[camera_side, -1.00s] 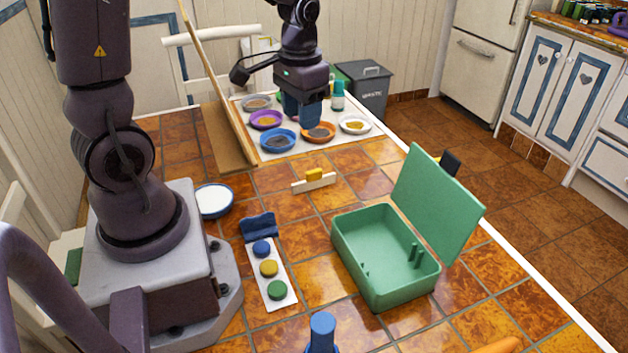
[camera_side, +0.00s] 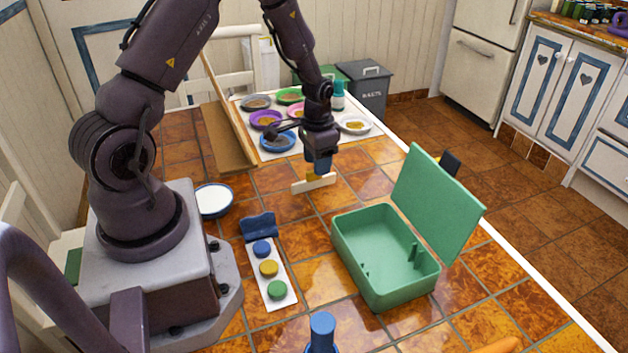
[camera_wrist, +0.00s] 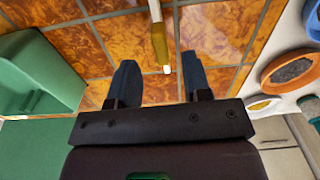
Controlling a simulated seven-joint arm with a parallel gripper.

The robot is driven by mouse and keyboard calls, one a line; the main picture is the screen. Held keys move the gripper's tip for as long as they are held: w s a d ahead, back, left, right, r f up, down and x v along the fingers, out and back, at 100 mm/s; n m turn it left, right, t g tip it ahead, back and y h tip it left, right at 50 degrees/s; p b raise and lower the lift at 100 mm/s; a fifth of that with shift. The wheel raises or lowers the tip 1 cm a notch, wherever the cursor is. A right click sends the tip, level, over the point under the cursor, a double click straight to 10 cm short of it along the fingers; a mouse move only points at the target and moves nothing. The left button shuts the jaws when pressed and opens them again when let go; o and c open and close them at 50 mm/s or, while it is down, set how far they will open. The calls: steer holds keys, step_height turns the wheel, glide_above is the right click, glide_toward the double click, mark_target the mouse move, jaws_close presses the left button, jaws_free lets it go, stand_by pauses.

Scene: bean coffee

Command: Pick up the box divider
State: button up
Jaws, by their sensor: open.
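The box divider (camera_side: 313,184) is a thin cream-coloured strip with a yellow grip on top. It stands on the tiled table, left of and behind the green box (camera_side: 386,254). In the wrist view the divider (camera_wrist: 160,43) shows edge-on, its yellow grip in the gap ahead of the fingers. My gripper (camera_side: 319,172) points down directly over the divider, its blue fingers at or close to the yellow grip. In the wrist view my gripper (camera_wrist: 159,75) is open, with a finger on either side of the grip line. I cannot tell whether they touch.
The green box's lid (camera_side: 436,205) stands open on its right. Several coloured bowls (camera_side: 277,141) lie on a white mat behind my gripper. A white dish (camera_side: 214,200) and a strip with coloured buttons (camera_side: 269,267) are to the left. Tiles around the divider are clear.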

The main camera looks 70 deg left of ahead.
mark_target(314, 179)
steer(key=shift+s+a+f, duration=0.1)
steer(key=shift+s+f, duration=0.1)
steer(key=shift+f, duration=1.2)
steer(key=shift+s+f, duration=0.15)
steer(key=shift+f, duration=1.2)
jaws_close()
